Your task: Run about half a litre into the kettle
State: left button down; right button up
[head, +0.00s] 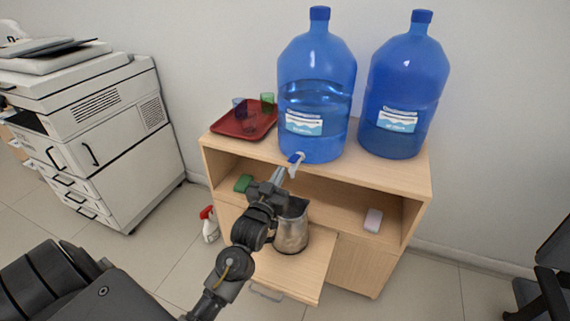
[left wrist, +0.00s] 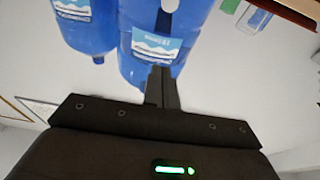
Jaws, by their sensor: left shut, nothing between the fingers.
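The metal kettle (head: 291,234) stands on the pulled-out board of the cabinet, partly hidden behind my left gripper and arm. A blue water bottle (head: 317,95), partly full, stands above it on the cabinet top. Its tap (head: 296,161), with a blue top, sticks out over the front edge. My left gripper (head: 280,174) is shut and empty, with its fingertips just below and left of the tap; I cannot tell whether they touch it. In the left wrist view the closed fingers (left wrist: 161,86) overlap the bottle (left wrist: 135,65). No water stream is visible. My right gripper is out of view.
A second blue bottle (head: 405,90) stands to the right. A red tray (head: 246,124) with cups is at the left. A green sponge (head: 243,183) and a pale block (head: 373,220) lie on the inner shelf. A spray bottle (head: 209,225) stands on the floor.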

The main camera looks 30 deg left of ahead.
pick_arm(q)
jog(key=v, duration=0.3)
jog(key=shift+f, duration=0.15)
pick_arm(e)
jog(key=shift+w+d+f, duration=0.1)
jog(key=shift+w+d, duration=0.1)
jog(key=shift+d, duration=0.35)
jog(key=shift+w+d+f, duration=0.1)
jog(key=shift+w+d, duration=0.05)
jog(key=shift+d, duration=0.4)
pick_arm(q)
jog(key=shift+w, duration=0.1)
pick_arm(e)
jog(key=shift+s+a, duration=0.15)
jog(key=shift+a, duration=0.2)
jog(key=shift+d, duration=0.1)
